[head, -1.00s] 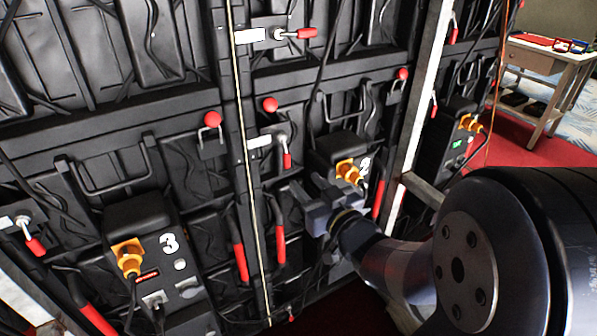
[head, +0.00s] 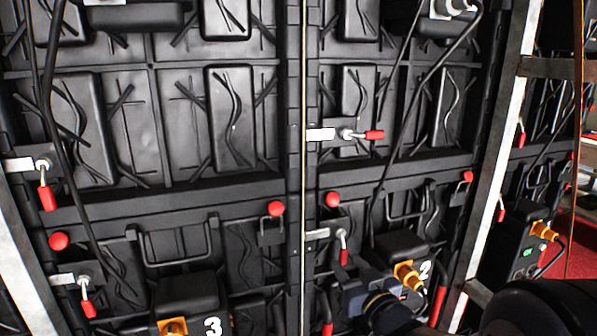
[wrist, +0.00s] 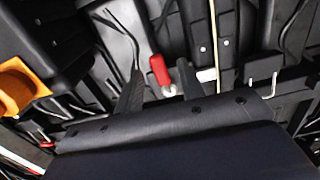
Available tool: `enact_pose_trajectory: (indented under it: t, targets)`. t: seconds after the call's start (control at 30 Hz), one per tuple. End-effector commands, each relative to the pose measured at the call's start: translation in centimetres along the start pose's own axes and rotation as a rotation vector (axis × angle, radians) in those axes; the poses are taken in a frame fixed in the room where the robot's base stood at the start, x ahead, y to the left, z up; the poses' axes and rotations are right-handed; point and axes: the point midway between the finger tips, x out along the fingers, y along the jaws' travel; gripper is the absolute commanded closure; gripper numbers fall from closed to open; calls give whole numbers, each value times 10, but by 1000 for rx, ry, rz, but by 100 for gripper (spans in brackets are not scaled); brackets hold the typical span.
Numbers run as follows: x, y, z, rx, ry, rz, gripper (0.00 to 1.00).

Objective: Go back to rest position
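My gripper (head: 352,288) shows in the head view low and right of centre, in front of the video wall's back. It is left of the box marked 2 (head: 400,245) and its orange plug (head: 407,275). In the wrist view my gripper's two dark fingers (wrist: 160,88) stand apart with no object clearly held. A red-handled latch (wrist: 160,70) shows between them in the picture, seemingly beyond the fingertips; the exact distance is unclear. An orange plug (wrist: 20,88) is at the left of the wrist view.
The black panel backs (head: 230,110) fill most of the head view, with several red-handled latches (head: 364,135) and hanging cables. A box marked 3 (head: 188,292) is low left. A metal upright (head: 500,150) stands at right, with red floor beyond.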

Motion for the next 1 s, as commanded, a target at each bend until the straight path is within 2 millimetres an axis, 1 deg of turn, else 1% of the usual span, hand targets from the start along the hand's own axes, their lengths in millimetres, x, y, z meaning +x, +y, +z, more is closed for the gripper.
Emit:
enact_pose_trajectory:
  t: [0.03,0.1,0.2,0.3,0.77,0.87,1.0]
  targets:
    - [9,-1,1,1,-1,-2,63]
    - [19,-1,1,0,0,-2,63]
    - [30,0,1,0,-1,0,63]
    - [36,0,0,-5,0,0,63]
    - [32,1,0,-23,0,1,63]
    - [26,1,-1,-3,-1,2,63]
    - [5,1,-2,0,0,3,63]
